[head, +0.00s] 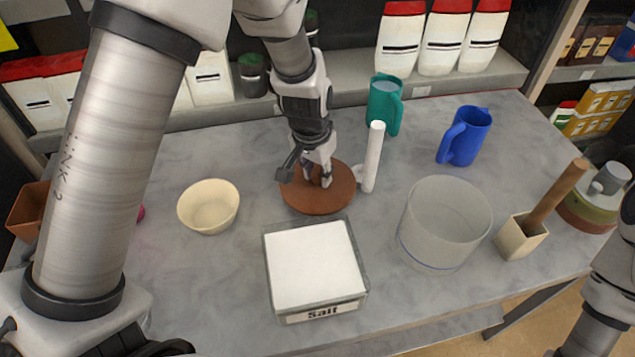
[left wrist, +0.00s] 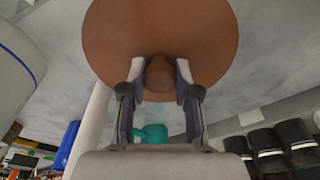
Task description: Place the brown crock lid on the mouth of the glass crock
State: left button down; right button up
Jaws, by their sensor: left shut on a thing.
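The round brown crock lid (head: 333,199) is left of the glass crock, behind the salt box. My left gripper (head: 319,178) points down at its middle and is shut on its knob. In the left wrist view the two fingers of my left gripper (left wrist: 160,75) stand on either side of the knob, under the brown disc of the lid (left wrist: 160,30). I cannot tell whether the lid touches the table. The glass crock (head: 443,222) is a clear, wide cylinder standing upright with its mouth open and uncovered. My right gripper is out of view.
A white upright rod (head: 373,158) stands close beside the lid, toward the crock. A salt box (head: 314,264), a cream bowl (head: 208,206), a green mug (head: 385,104), a blue pitcher (head: 465,136) and a square pot with a wooden handle (head: 521,237) stand around on the grey table.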

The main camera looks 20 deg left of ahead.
aim_at(318, 186)
pick_arm(q)
notch_tip(318, 186, down, 4)
jog(key=shift+f, duration=0.3)
jog(key=c, duration=0.8)
grip_release()
jog(key=shift+c, duration=0.2)
